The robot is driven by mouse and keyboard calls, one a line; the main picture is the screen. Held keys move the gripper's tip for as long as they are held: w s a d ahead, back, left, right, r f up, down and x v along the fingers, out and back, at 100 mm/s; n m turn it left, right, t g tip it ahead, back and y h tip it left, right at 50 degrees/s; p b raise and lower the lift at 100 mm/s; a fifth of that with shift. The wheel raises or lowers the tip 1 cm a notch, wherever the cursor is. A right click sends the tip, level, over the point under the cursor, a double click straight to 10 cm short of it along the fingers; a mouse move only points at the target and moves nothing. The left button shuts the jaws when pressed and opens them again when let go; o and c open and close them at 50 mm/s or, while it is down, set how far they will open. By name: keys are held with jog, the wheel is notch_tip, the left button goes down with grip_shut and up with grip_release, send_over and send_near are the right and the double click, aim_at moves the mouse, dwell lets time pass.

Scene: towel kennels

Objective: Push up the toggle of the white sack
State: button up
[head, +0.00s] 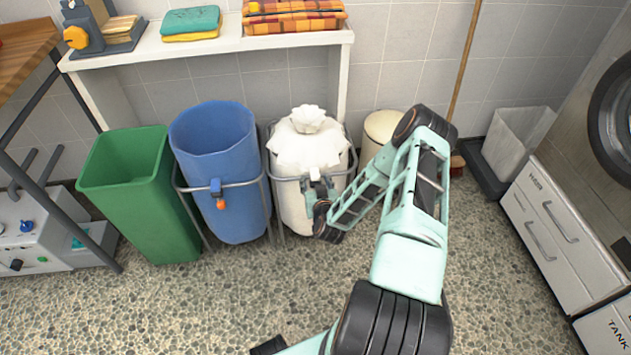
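The white sack (305,150) stands in a metal-ring frame, its top gathered into a bunched knot (308,118). My gripper (317,182) is at the front of the white sack, near the frame's ring. It is small in the head view, and my wrist is just below it. I cannot tell whether its fingers are open or shut, or whether they touch anything. The white sack's toggle cannot be made out; my gripper and wrist cover that part of the sack's front.
To the left stand an open blue sack (215,150) with an orange toggle (220,204) hanging at its front, and a green bin (140,190). A cream bin (383,128) is behind my arm. A white shelf (230,38) with folded towels is above. The speckled floor in front is clear.

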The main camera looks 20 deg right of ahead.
jog(key=v, duration=1.2)
dwell(0.3)
dwell(0.4)
